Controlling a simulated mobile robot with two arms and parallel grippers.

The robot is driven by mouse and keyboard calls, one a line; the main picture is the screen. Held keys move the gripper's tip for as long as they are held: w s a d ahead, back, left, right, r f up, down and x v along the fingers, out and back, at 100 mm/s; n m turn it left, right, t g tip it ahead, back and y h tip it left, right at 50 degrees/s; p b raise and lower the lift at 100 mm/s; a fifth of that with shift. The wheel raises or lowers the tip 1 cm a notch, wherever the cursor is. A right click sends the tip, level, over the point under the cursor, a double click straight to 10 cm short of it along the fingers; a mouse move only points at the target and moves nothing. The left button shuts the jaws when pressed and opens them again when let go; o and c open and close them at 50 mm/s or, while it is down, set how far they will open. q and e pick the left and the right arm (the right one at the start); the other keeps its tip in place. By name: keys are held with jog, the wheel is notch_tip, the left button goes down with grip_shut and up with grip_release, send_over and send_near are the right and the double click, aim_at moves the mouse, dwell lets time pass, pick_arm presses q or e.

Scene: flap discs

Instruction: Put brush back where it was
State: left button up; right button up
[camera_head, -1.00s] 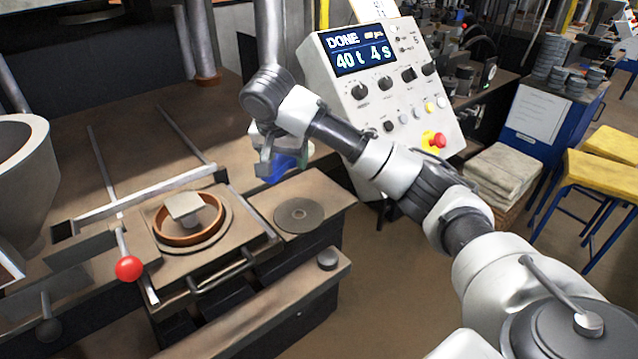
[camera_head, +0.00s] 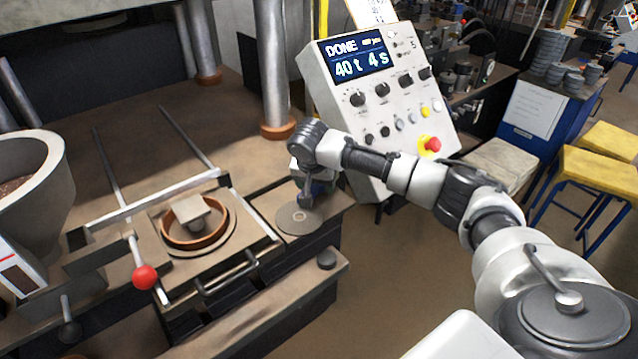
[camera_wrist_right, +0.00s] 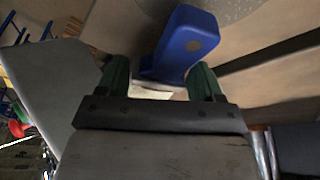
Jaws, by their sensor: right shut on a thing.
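My right gripper (camera_head: 308,195) hangs at the end of my right arm, pointing down beside the grey flap disc (camera_head: 298,219) on the small side table. In the right wrist view my right gripper (camera_wrist_right: 160,84) is shut on the blue handle of the brush (camera_wrist_right: 186,45). The brush's bristles cannot be made out. In the head view the brush is mostly hidden by the gripper, with only a little dark blue showing. A grey disc surface fills the top of the right wrist view. My left gripper is not in view.
The control panel (camera_head: 382,90) stands right behind my right gripper, with a red button (camera_head: 432,144). A press column (camera_head: 273,70) rises behind. Left are the round mould (camera_head: 196,226), a lever with red knob (camera_head: 144,277) and a grey hopper (camera_head: 50,190).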

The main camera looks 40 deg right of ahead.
jog(key=shift+d+f+p, duration=0.35)
jog(key=shift+f+p, duration=0.15)
jog(key=shift+f, duration=0.35)
jog(key=shift+f, duration=0.1)
jog(key=o, duration=0.9)
jog(key=shift+o, duration=0.2)
jog(key=b+v, duration=0.2)
jog(key=v, duration=1)
jog(key=shift+b, duration=0.3)
